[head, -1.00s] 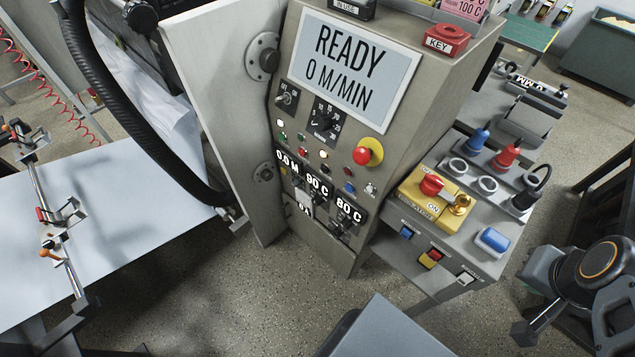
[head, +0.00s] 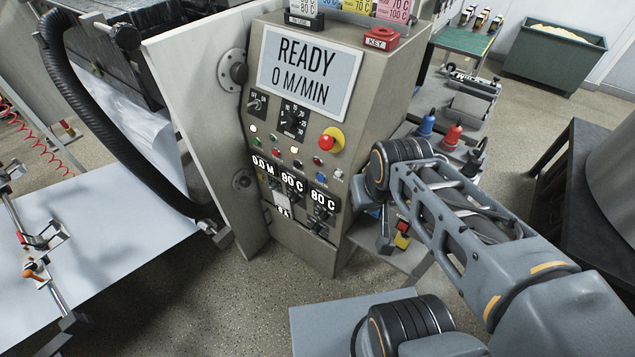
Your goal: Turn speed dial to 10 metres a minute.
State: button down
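The speed dial (head: 292,119) is a black knob on a dark square plate on the grey control cabinet, below the screen. Numbers from 10 upward ring it. A small white mark shows at its lower left; the exact setting is too small to read surely. The screen (head: 310,74) reads READY, 0 M/MIN. My gripper (head: 386,238) is at the end of my arm, right of the cabinet and lower than the dial, apart from it. Its fingers are small and partly hidden by my wrist, so their opening is unclear.
An on/off switch (head: 257,104) sits left of the dial. A red emergency button (head: 328,140) on yellow is at its lower right. Small buttons and temperature readouts lie below. An open panel door (head: 190,110) stands left of the cabinet. A side console is partly behind my arm.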

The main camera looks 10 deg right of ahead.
aim_at(290, 120)
jog(key=u, duration=1.2)
jog(key=i, duration=0.4)
jog(key=u, duration=0.9)
